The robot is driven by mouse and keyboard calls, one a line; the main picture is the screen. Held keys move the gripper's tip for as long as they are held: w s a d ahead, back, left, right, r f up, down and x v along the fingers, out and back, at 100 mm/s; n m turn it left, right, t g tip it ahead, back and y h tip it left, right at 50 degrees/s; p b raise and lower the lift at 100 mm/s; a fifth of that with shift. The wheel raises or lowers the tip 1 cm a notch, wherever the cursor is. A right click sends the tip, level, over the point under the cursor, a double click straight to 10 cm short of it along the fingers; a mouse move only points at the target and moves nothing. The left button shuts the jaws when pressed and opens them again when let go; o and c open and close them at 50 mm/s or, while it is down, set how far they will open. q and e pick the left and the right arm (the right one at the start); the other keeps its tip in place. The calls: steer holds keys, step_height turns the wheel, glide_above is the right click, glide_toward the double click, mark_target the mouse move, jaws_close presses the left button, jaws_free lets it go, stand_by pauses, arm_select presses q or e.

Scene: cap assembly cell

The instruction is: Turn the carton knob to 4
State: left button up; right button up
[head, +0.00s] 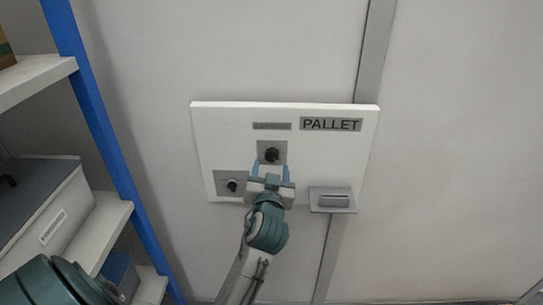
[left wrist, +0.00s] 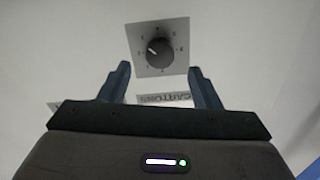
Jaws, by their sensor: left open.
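The carton knob (head: 271,154) is a black round dial on a square grey plate, at the upper middle of a white wall panel (head: 217,130). In the left wrist view the knob (left wrist: 159,52) has a pale pointer mark toward its left side; the small marks around it are too small to read. A label reading CARTONS (left wrist: 165,98) lies beside its plate. My left gripper (head: 271,167) is open just below the knob in the head view, its fingers spread wider than the knob and apparently not gripping it. My right gripper is not in view.
A second black knob (head: 232,185) sits on the panel's lower left. A PALLET sign (head: 331,124) is at upper right, and a grey slotted fixture (head: 332,199) at lower right. A shelf with a blue post (head: 98,105) stands at the left. The wall to the right is clear.

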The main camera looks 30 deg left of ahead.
mark_target(272, 157)
arm_select(q)
steer(key=shift+p+x, duration=0.6)
steer(key=shift+x, duration=1.7)
steer(key=shift+c, duration=0.3)
steer(key=c, duration=0.9)
